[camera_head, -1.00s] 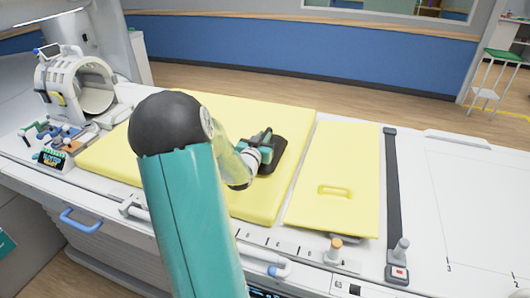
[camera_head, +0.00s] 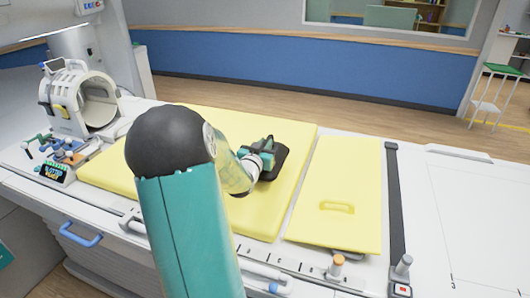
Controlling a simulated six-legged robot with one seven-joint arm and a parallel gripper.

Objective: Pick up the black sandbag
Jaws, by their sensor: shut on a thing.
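The black sandbag (camera_head: 274,166) is a dark flat bag at the right part of the large yellow pad (camera_head: 278,205). My gripper (camera_head: 263,153), green and dark, is at the sandbag and shut on it. The fingertips are partly hidden against the bag. The bag looks to be on or just above the pad; I cannot tell which. My teal arm covers the middle of the pad.
A smaller yellow pad (camera_head: 335,185) with a handle slot lies to the right. A dark strap (camera_head: 394,200) crosses the white table beyond it. A white ring-shaped coil (camera_head: 80,97) stands at the left, with small tools in front. The table's far right is clear.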

